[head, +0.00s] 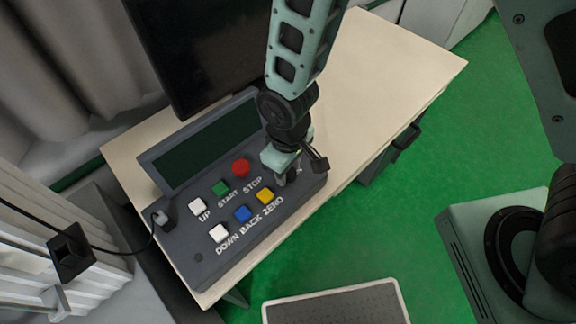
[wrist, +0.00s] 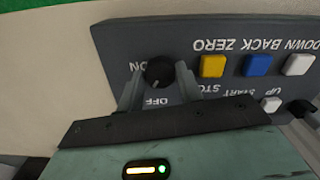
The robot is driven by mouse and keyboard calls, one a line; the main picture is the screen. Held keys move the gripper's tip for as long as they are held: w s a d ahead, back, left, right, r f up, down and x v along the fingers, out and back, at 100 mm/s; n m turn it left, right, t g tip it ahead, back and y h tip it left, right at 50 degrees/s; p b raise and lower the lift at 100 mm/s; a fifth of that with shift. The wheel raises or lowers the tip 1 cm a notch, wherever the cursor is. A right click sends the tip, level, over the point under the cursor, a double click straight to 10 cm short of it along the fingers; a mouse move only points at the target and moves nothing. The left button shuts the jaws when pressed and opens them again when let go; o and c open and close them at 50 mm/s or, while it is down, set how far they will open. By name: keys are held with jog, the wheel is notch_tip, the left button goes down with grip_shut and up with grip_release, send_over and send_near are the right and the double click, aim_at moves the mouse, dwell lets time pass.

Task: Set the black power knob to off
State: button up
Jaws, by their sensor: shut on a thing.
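The black power knob (wrist: 158,71) sits on the grey control panel (wrist: 118,40), between the two fingers of my gripper (wrist: 159,78) in the wrist view. My gripper is shut on the knob, with one finger on each side. Upside-down labels show beside it: ON to the left and OFF below. I cannot tell clearly which way the knob points. In the head view my gripper (head: 290,178) is at the right end of the panel (head: 190,262) and hides the knob.
The panel has white, green, red, blue and yellow buttons; the yellow button (wrist: 212,66) is closest to my gripper. A dark monitor (head: 200,50) stands behind the panel on the pale table (head: 385,75). The table's right part is clear.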

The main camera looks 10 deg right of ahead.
jog(key=n, duration=0.6)
jog(key=shift+n, duration=0.3)
dwell(0.5)
jog(key=o, duration=1)
jog(key=shift+r, duration=0.1)
notch_tip(320, 180, up, 17)
jog(key=shift+r, duration=0.15)
jog(key=s+d+r+m, duration=0.4)
jog(key=s+d+m, duration=0.4)
jog(key=s, duration=0.3)
jog(key=shift+s+d+r+y, duration=0.2)
jog(key=shift+s+r+y, duration=0.1)
jog(key=shift+r, duration=0.1)
